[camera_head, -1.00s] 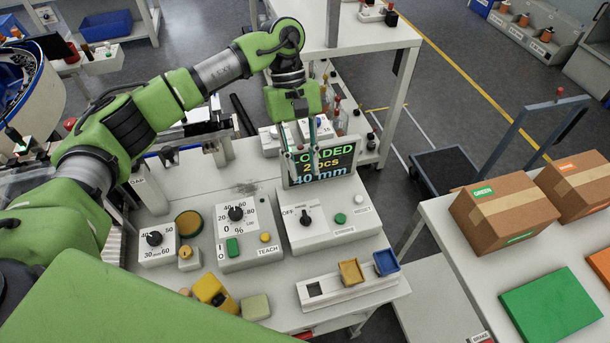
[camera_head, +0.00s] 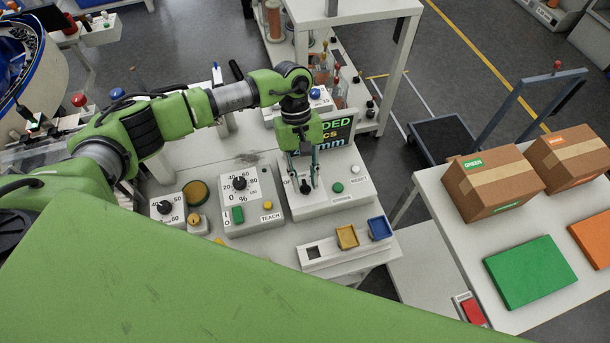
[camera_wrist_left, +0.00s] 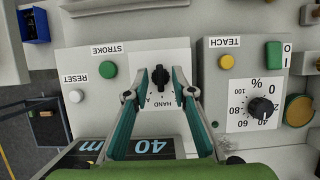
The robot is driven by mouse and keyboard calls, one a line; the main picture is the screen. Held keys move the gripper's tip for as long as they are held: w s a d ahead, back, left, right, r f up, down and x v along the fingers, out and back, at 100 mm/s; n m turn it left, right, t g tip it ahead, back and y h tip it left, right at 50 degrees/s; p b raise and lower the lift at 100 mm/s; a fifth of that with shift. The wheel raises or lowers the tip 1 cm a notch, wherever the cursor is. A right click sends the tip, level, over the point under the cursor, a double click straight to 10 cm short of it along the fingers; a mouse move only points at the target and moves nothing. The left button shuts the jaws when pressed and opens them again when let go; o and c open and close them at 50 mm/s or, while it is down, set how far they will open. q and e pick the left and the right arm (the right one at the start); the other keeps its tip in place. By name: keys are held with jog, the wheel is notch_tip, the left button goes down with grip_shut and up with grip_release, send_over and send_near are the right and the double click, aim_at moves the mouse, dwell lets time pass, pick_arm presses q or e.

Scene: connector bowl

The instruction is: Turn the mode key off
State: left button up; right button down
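The mode key (camera_head: 306,187) is a black knob on a white label plate of the grey box with the STROKE and RESET buttons. It also shows in the left wrist view (camera_wrist_left: 161,77), above the HAND lettering. My left gripper (camera_head: 303,179) is over this box, pointing down. In the left wrist view its two teal fingers (camera_wrist_left: 160,71) stand open, one on each side of the key, with a gap visible on both sides. The fingers partly cover the key's label in the head view, and I cannot tell which marking it points to. My right gripper is not in view.
A green button (camera_head: 337,187) and a white button (camera_head: 355,169) sit right of the key. The display (camera_head: 338,133) stands behind, partly hidden by my gripper. The percent dial box (camera_head: 250,200) is at left. A tray with yellow and blue bins (camera_head: 322,252) lies in front.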

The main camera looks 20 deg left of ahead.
pick_arm(q)
jog(key=shift+f, duration=0.2)
grip_shut()
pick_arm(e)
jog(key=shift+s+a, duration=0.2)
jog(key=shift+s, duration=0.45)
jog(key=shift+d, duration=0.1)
